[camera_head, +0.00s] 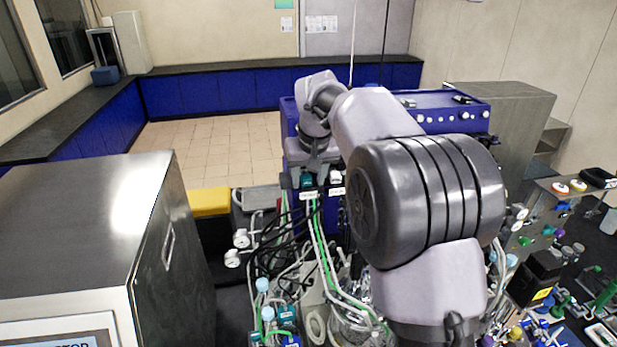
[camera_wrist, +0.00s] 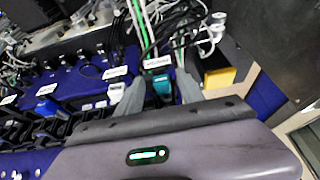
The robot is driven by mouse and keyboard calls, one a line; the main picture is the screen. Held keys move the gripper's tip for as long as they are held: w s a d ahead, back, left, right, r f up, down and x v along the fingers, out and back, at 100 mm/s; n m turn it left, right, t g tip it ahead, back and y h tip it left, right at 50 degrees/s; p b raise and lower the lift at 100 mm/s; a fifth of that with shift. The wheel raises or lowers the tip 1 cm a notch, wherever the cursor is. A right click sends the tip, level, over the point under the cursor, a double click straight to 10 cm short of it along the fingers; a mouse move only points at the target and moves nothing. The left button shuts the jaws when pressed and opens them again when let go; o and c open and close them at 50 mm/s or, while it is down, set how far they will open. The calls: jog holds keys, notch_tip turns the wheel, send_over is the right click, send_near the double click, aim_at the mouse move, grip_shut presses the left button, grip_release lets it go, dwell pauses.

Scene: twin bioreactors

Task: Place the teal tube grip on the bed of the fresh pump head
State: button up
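My gripper (camera_head: 311,178) points down at the front of a blue cabinet in the head view. Its two grey fingers (camera_wrist: 158,88) stand apart in the wrist view. A small teal block, which looks like the teal tube grip (camera_wrist: 162,86), lies between them with a gap on each side. It also shows below my wrist in the head view (camera_head: 307,181). A white label (camera_wrist: 157,62) is beside it, with green and pale tubes running past. I cannot tell which part is the fresh pump head or its bed. Whether the fingers touch the teal block is unclear.
The blue cabinet (camera_head: 440,110) carries white knobs. Pale and green tubes (camera_head: 322,245) and black cables hang below my gripper. A steel cabinet (camera_head: 80,225) stands at left, and a yellow block (camera_head: 209,202) behind it. Crowded bench equipment (camera_head: 545,265) is at right. Tiled floor is clear behind.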

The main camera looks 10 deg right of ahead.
jog(key=shift+s+r, duration=0.1)
jog(key=v, duration=1.2)
jog(key=s+a+r, duration=0.1)
jog(key=s, duration=0.6)
jog(key=s+a+f+m+y, duration=0.1)
jog(key=s+f, duration=0.3)
jog(key=s, duration=0.5)
jog(key=s+a+f+m+t, duration=0.15)
jog(key=s+f, duration=0.25)
jog(key=s, duration=0.5)
jog(key=s+f+m+y, duration=0.1)
jog(key=s+f+m, duration=0.1)
jog(key=s+f, duration=0.5)
notch_tip(320, 180, down, 41)
jog(key=s+b, duration=0.1)
jog(key=b, duration=4.1)
jog(key=shift+s+a+b, duration=0.2)
jog(key=shift+s+b, duration=0.05)
jog(key=shift+b, duration=0.1)
